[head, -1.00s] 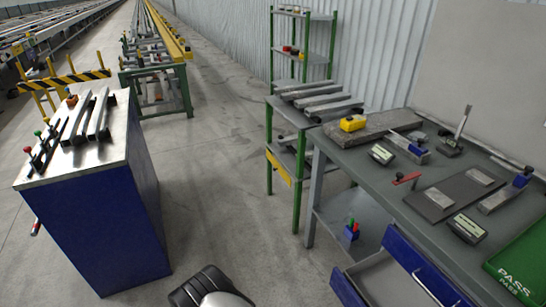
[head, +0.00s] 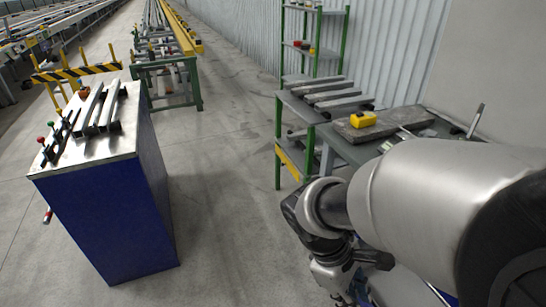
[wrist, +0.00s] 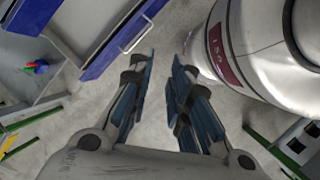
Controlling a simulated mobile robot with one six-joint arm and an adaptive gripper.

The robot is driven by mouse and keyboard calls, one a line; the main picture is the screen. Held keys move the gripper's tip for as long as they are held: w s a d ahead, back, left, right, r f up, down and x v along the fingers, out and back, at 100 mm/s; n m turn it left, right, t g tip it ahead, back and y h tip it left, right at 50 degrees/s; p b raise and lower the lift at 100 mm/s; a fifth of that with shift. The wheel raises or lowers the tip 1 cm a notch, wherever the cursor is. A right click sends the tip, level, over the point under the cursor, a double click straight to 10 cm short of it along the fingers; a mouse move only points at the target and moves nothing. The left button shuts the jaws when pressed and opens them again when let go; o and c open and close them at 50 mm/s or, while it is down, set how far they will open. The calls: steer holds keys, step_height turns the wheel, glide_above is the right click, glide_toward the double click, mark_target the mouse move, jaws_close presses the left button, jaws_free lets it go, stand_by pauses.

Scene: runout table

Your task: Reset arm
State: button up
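In the wrist view, my gripper (wrist: 164,62) points down at the bare concrete floor. Its two blue-padded fingers are apart, with only floor between them. In the head view, my arm fills the lower right; its wrist end is low, in front of the grey workbench (head: 352,154). The gripper's fingers cannot be made out there. My arm hides most of the bench top and its drawers. A blue drawer (wrist: 124,40) with a metal handle shows near the fingers in the wrist view, apart from them.
A blue cabinet (head: 105,215) with metal bars on top stands at left. A green-framed rack (head: 278,150) holds several bars beside the bench. A yellow object (head: 363,119) lies on the bench's far end. The floor (head: 225,180) between cabinet and bench is clear.

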steer(key=s+a+r+m+t+y, duration=0.1)
steer(key=s+r+m+t+y, duration=0.3)
steer(key=r+m, duration=0.6)
steer(key=shift+s+a+r+m+t+y, duration=0.3)
steer(key=shift+s+a+r+t+y, duration=0.1)
steer(key=shift+s+t, duration=0.7)
